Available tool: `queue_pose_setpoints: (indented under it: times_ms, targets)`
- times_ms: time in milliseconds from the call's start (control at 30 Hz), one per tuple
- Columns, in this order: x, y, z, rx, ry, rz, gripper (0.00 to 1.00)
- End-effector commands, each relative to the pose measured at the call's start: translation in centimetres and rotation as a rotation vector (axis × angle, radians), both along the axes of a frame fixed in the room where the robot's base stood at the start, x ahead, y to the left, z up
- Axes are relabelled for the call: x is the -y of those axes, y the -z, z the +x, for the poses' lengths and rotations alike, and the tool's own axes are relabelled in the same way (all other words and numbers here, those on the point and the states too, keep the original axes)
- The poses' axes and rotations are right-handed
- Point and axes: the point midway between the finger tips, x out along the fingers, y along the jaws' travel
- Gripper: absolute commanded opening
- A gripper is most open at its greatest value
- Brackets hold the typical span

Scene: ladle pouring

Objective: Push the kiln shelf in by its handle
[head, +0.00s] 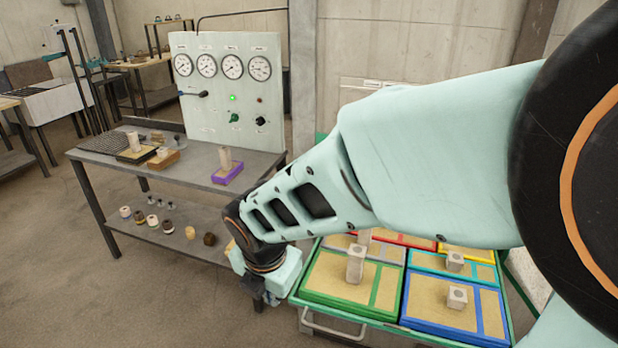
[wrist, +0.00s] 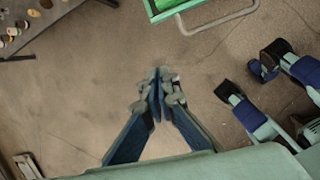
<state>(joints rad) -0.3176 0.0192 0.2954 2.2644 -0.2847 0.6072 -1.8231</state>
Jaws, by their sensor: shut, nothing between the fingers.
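The kiln shelf (head: 405,322) is a green-edged platform at the lower centre-right of the head view, bearing several colour-framed sand trays. Its pale bar handle (head: 332,330) runs along the near edge, at the left. Both the shelf's green edge (wrist: 170,10) and the handle (wrist: 222,24) show at the top of the wrist view. My gripper (head: 262,300) hangs to the left of the handle in the head view. In the wrist view its fingers (wrist: 159,85) are closed together, empty, over bare floor and apart from the handle. My arm hides the shelf's back part.
A grey workbench (head: 200,162) with a gauge panel (head: 228,100) stands at the left; small pots line its lower shelf (head: 165,228). Grey blocks (head: 355,265) stand on the sand trays. The floor (head: 60,270) at lower left is clear.

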Motion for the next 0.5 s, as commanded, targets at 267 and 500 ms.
queue_pose_setpoints:
  times_ms: [267, 500]
  targets:
    - [3.0, 2.4, -4.8, -0.103, -0.139, -0.146, 0.00]
    - [3.2, 6.7, -4.0, -0.104, -0.137, -0.145, 0.00]
